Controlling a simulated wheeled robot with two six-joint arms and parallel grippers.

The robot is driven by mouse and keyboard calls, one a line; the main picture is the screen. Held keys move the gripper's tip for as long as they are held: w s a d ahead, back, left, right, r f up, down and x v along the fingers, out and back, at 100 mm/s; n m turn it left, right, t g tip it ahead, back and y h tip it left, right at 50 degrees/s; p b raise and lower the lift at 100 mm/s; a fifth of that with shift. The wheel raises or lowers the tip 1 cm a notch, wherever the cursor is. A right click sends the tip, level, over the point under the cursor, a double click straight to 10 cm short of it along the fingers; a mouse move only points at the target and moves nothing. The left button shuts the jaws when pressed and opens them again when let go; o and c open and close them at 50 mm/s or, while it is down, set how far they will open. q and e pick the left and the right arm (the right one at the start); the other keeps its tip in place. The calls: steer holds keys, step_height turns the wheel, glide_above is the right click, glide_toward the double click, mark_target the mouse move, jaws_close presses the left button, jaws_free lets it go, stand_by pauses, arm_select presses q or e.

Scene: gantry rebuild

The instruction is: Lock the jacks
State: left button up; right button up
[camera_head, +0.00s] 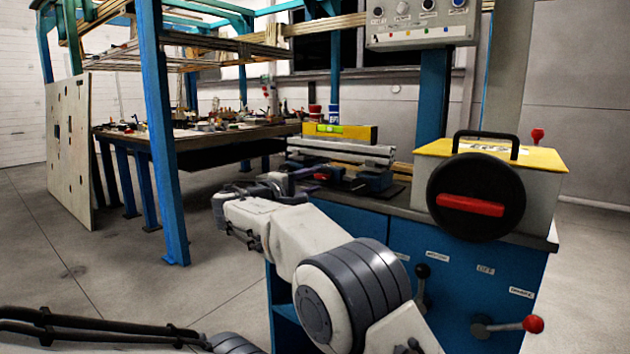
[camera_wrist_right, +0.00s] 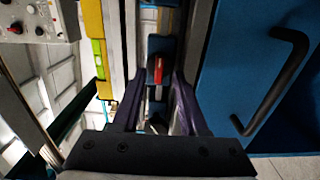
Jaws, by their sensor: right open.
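A blue block with a small red lever (camera_wrist_right: 158,70) sits on the rail in the right wrist view; it may be one of the jacks. My right gripper (camera_wrist_right: 156,86) is open, its purple fingers to either side of the line of the red lever; I cannot tell whether they touch anything. In the head view the right gripper (camera_head: 305,176) is over the bench beside the metal rail (camera_head: 340,150). My left gripper is out of view.
A yellow level (camera_head: 357,133) lies along the rail. A box with a black disc and red handle (camera_head: 470,205) stands on the bench's right. A red-knobbed lever (camera_head: 533,324) and black-knobbed lever (camera_head: 422,271) stick out from the blue cabinet. A black handle (camera_wrist_right: 280,85) is right in the wrist view.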

steer(key=v, duration=0.9)
steer(key=shift+p, duration=0.4)
steer(key=shift+f, duration=0.1)
steer(key=s+d+f+g+y, duration=0.4)
steer(key=s+d+f+g, duration=0.15)
steer(key=s+f, duration=0.5)
steer(key=s+d+f+g+y, duration=0.5)
steer(key=s+f, duration=0.3)
steer(key=s, duration=0.6)
steer(key=s+d+f+m+g+y, duration=0.1)
steer(key=s+f+m+g, duration=0.15)
steer(key=s, duration=0.55)
steer(key=s+f+m+g+y, duration=0.15)
steer(key=s+f, duration=0.25)
steer(key=s, duration=0.5)
step_height(320, 180, up, 35)
steer(key=p, duration=3.4)
steer(key=shift+w+n+p, duration=0.3)
steer(key=shift+w, duration=0.2)
